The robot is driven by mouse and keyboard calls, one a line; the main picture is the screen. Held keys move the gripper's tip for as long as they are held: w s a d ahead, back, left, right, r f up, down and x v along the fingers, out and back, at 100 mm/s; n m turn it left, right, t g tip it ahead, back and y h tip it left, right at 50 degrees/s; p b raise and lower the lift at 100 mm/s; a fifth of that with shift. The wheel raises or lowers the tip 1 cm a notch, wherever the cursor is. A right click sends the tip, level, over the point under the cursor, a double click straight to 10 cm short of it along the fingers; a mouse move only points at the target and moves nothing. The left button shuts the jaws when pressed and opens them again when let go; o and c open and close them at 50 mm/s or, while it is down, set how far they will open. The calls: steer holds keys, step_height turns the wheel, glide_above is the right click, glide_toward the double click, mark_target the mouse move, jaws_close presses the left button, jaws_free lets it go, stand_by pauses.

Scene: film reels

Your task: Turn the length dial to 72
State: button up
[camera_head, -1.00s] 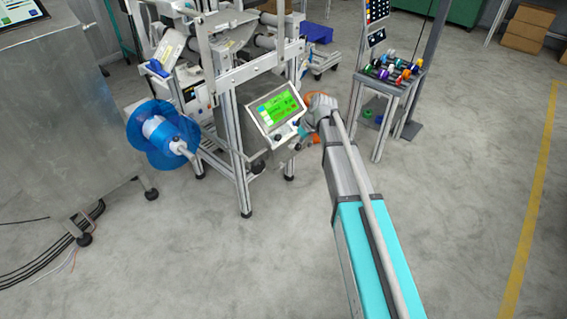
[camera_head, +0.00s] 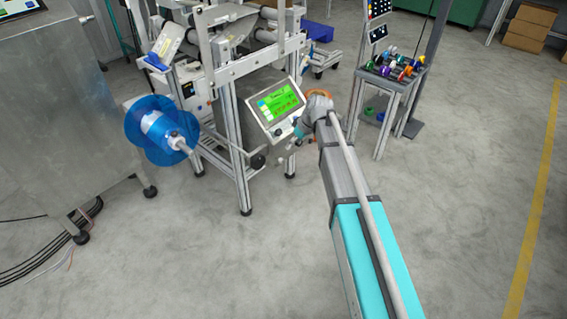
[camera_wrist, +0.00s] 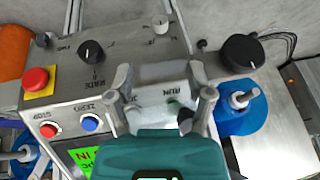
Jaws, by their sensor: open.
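In the wrist view, a grey control panel shows a black pointer knob (camera_wrist: 91,51) labelled RATE and a pale knob (camera_wrist: 160,24) at its far edge. A larger round black dial (camera_wrist: 243,52) sits to the right. I cannot read a length label or a dial value. My gripper (camera_wrist: 160,76) is open and empty over the panel, its two fingers between the RATE knob and the larger dial. The green display (camera_wrist: 84,158) is mostly cut off. In the head view, my gripper is small beside the tilted green screen (camera_head: 278,103).
Close by are a red mushroom button (camera_wrist: 36,80), a red STOP button (camera_wrist: 50,131) and a blue ZERO button (camera_wrist: 91,122). A green button by RUN is partly hidden by my gripper. A blue reel (camera_head: 160,130) stands left of the machine. The floor in front is open.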

mark_target(281, 161)
steer(key=shift+b+x, duration=4.5)
steer(key=shift+x, duration=0.75)
jaws_close()
